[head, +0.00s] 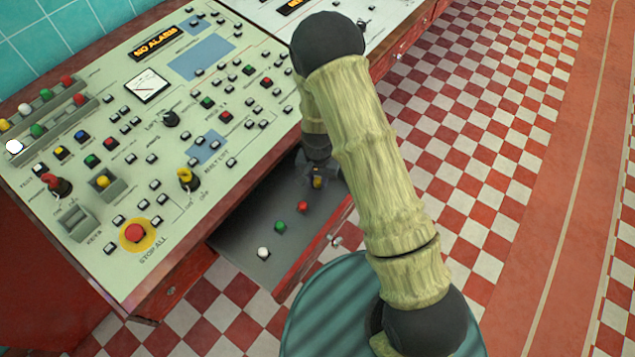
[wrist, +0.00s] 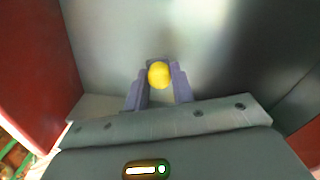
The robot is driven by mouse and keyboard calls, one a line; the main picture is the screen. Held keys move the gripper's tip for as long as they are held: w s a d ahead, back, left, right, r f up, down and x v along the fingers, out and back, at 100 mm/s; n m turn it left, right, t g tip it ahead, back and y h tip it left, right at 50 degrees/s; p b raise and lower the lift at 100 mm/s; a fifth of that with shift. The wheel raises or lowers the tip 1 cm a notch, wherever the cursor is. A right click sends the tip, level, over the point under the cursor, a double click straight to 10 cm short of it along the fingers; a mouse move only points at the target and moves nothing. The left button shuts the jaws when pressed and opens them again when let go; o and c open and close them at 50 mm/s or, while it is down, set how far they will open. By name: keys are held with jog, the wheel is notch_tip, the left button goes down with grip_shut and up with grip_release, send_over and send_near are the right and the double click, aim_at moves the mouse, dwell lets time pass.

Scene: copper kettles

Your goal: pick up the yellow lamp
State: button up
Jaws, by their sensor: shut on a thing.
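The yellow lamp (wrist: 159,74) is a small round yellow bulb between my gripper's two purple-grey fingers in the wrist view. My gripper (wrist: 160,80) is shut on it. In the head view my gripper (head: 317,172) is low inside the open drawer, towards its far end, with a bit of yellow (head: 318,182) showing at the fingers. The lamp's lower part is hidden. I cannot tell whether it touches the drawer floor.
The open grey drawer (head: 235,234) also holds a red lamp (head: 302,207), a green lamp (head: 280,227) and a white lamp (head: 263,253). The control panel (head: 115,260) overhangs it on the left. The drawer's red front (head: 314,254) borders it on the right.

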aim_at(317, 179)
jog(key=shift+r, duration=0.15)
notch_tip(317, 179, up, 10)
jog(key=shift+f, duration=0.1)
dwell(0.5)
dwell(0.4)
